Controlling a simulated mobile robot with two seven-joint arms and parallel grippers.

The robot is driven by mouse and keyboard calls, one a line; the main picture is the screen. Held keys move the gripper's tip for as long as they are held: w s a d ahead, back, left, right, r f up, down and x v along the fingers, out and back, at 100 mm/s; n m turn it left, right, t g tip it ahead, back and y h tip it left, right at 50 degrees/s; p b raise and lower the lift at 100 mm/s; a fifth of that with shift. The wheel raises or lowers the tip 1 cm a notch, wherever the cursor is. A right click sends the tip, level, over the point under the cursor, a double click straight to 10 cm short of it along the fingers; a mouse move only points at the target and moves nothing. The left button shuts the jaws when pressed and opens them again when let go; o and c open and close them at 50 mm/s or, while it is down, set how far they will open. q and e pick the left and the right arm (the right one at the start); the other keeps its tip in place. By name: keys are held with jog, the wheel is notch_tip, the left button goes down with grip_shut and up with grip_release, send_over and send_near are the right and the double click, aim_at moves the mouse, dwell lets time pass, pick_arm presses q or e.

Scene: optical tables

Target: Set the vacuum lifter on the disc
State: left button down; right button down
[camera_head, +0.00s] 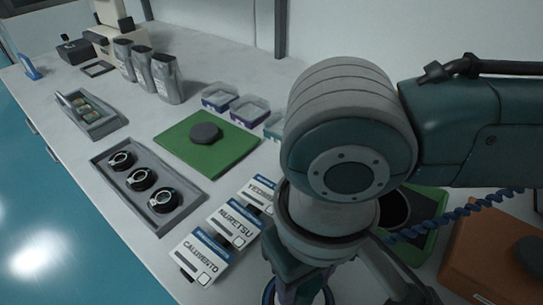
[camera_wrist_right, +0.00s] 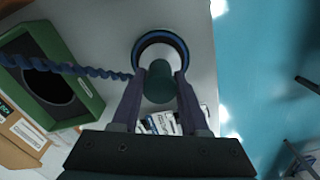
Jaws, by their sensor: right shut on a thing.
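My right gripper (camera_wrist_right: 158,88) is shut on the teal handle of the vacuum lifter (camera_wrist_right: 158,58), whose round cup with a blue rim shows beyond the fingers over the pale table. A coiled blue hose (camera_wrist_right: 75,68) runs left from the lifter. In the head view my right gripper (camera_head: 310,285) is at the bottom edge, mostly behind my wrist, with a bit of blue rim beside it. A dark disc (camera_head: 205,132) lies on a green mat (camera_head: 180,153), well beyond and left of the gripper. My left gripper is not in view.
White label cards (camera_head: 201,256) lie left of my right gripper. A grey tray (camera_head: 164,218) holds three black rings. Clear boxes (camera_head: 248,110) stand behind the mat. A green frame (camera_wrist_right: 82,80) with a dark round middle and an orange-brown block (camera_head: 488,262) are right of my arm.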

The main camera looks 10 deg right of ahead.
jog(key=shift+c, duration=2.1)
grip_release()
jog(key=shift+f, duration=0.1)
jog(key=shift+r, duration=0.4)
notch_tip(320, 180, up, 11)
jog(key=p, duration=0.2)
jog(key=s+a+n+t+y, duration=0.1)
jog(key=s+a+y, duration=0.25)
jog(key=a, duration=0.25)
jog(key=s+d+f+m+t+h, duration=0.1)
jog(key=s+d+f, duration=0.1)
jog(key=d, duration=0.6)
jog(key=s+d+f+m+t+h, duration=0.1)
jog(key=s+d+f+h, duration=0.1)
jog(key=d, duration=0.6)
jog(key=shift+s+d+f+t, duration=0.25)
jog(key=shift+d+f+t, duration=0.05)
jog(key=shift+f, duration=0.05)
